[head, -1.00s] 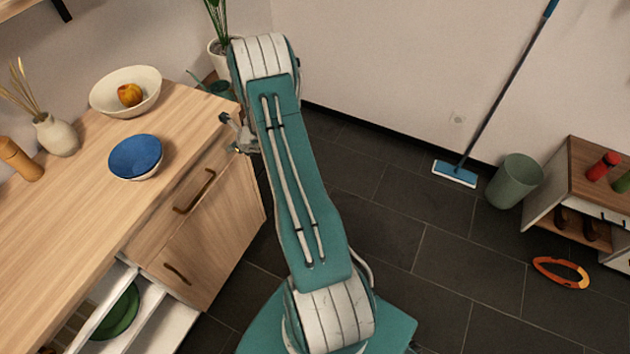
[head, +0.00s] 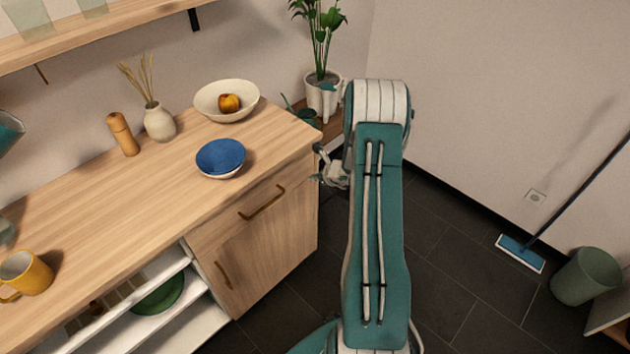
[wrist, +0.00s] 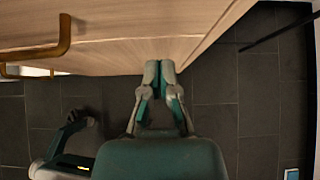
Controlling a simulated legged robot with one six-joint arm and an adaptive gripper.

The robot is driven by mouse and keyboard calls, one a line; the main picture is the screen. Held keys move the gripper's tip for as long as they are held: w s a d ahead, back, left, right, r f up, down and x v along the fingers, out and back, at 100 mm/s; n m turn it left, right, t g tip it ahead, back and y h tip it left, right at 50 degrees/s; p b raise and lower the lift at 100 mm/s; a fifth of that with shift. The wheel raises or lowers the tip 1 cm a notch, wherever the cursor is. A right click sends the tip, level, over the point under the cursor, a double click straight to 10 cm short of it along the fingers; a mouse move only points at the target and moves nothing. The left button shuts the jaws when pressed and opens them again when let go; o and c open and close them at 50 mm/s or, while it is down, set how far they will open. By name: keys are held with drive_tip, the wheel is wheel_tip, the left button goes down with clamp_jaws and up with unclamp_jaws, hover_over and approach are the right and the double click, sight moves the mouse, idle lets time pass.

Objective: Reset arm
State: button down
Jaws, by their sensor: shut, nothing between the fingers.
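My gripper (wrist: 162,82) shows in the wrist view with its fingers together and nothing between them. It is close to the wooden front of the cabinet (wrist: 150,55), above the dark floor; I cannot tell whether it touches the wood. In the head view, part of my gripper (head: 326,170) shows at the cabinet's right corner, largely hidden behind my raised teal arm.
The counter (head: 110,215) holds a blue bowl (head: 220,157), a white bowl (head: 211,101) with fruit, a vase (head: 159,123), a pepper mill (head: 123,134) and a yellow mug (head: 25,275). A drawer (head: 190,308) stands open. A bin (head: 585,277) and mop (head: 520,254) are at right.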

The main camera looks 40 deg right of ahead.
drive_tip(key=d+v, duration=0.1)
drive_tip(key=v, duration=0.6)
drive_tip(key=s+a+r+n+g+y, duration=0.2)
drive_tip(key=a+r+n+g+y, duration=0.1)
drive_tip(key=a+r+n, duration=1.55)
drive_tip(key=s+a+r+n+h, duration=0.2)
drive_tip(key=s+a+r+n, duration=0.3)
drive_tip(key=s+n, duration=0.3)
drive_tip(key=s+a+r+n+h, duration=0.2)
drive_tip(key=s+a+r+n, duration=0.4)
drive_tip(key=s, duration=0.6)
drive_tip(key=shift+a+r+n+g, duration=0.4)
drive_tip(key=shift+a+n, duration=0.3)
drive_tip(key=shift+n, duration=0.15)
drive_tip(key=shift+s, duration=0.15)
